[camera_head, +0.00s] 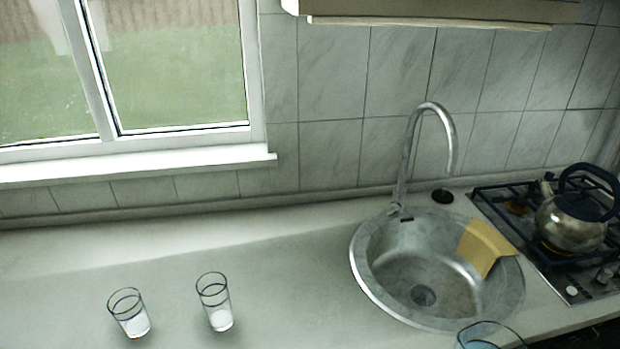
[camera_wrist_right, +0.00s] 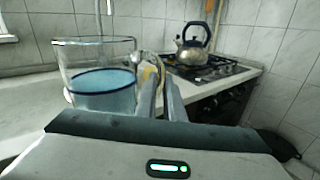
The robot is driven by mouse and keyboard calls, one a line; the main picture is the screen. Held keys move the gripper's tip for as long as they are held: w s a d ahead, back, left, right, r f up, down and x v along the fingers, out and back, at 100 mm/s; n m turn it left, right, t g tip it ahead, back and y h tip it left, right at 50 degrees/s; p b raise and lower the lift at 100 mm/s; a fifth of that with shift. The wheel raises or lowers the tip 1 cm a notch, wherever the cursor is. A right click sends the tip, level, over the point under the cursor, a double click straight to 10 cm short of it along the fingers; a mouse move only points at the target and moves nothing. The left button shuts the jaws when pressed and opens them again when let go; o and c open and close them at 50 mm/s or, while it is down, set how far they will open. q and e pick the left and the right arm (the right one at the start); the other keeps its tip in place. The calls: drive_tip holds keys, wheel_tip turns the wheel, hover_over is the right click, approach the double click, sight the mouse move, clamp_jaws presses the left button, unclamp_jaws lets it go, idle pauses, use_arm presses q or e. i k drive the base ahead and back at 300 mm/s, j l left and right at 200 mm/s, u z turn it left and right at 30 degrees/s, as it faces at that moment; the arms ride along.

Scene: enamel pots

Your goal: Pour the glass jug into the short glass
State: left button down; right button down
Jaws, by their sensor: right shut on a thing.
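The glass jug (camera_wrist_right: 104,98) stands upright at the left of the right wrist view, with blue liquid inside. My right gripper (camera_wrist_right: 158,88) is shut on the glass jug at its right side; the exact contact is hard to see. In the head view only the top of the jug (camera_head: 490,338) shows at the bottom edge, and the right gripper is out of that view. Two clear glasses stand upright on the counter at the lower left. The left one (camera_head: 129,313) looks slightly shorter than the right one (camera_head: 214,302). Both look whitish at the bottom. My left gripper is not in view.
A round metal sink (camera_head: 375,285) with a tall curved faucet (camera_head: 403,165) lies between the glasses and the stove. A yellow cloth (camera_head: 485,247) hangs over its rim. A kettle (camera_head: 570,222) sits on the stove at right. The counter (camera_head: 290,285) between glasses and sink is clear.

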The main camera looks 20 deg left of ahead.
sight(126, 305)
drive_tip(key=u, duration=2)
